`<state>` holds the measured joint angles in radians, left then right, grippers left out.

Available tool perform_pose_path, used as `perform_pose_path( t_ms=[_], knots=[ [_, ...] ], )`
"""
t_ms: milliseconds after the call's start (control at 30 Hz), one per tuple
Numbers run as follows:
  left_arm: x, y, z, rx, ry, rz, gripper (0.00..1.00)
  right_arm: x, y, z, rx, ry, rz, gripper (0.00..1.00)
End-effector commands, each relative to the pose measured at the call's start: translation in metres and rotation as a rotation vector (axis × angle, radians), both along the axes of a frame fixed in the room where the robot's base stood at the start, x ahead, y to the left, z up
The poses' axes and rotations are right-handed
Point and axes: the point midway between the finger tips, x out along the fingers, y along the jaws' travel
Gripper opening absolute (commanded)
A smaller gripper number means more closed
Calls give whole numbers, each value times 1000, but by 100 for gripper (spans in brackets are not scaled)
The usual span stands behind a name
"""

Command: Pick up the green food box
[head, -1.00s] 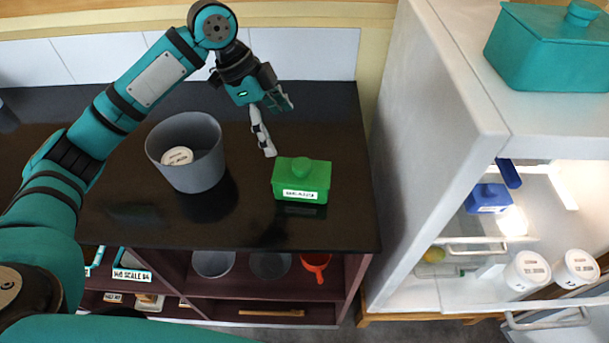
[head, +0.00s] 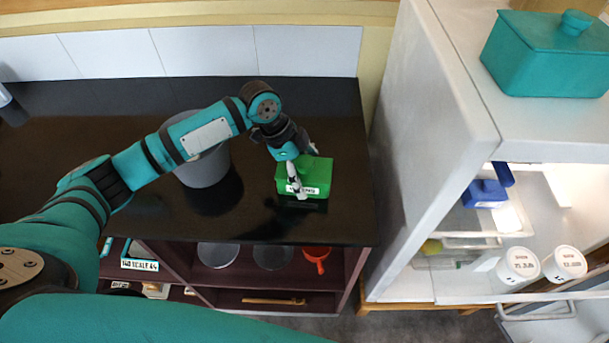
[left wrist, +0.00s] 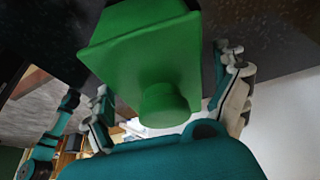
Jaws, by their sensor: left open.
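The green food box (head: 319,178) has a lid with a round knob and a white label on its front. It sits on the black counter near the right end. My left gripper (head: 300,186) is over the box from above, one finger in front of its label side. In the left wrist view the green box (left wrist: 150,60) fills the upper middle, with its knob toward the gripper. The open fingers (left wrist: 168,110) lie to the left and right of the box, and contact cannot be made out. My right gripper is not in view.
A grey bin (head: 203,168) stands on the counter left of the box, partly behind my arm. An open white fridge (head: 430,150) stands to the right, with a teal box (head: 550,60) on top. Shelves under the counter hold pans and a red ladle (head: 317,258).

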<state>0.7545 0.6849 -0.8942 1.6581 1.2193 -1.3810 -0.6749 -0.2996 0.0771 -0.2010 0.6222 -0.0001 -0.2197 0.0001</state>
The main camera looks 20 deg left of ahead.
Motion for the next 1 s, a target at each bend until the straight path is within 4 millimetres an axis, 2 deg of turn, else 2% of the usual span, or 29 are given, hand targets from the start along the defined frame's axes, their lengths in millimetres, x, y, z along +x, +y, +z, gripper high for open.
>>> perform_pose_path(
  t_ms=[167, 1000],
  knots=[
    [0, -1, -3, -1, 0, 0, 98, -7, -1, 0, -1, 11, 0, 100],
    [0, -1, -7, 0, -1, 0, 98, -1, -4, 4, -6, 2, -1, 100]
  ],
)
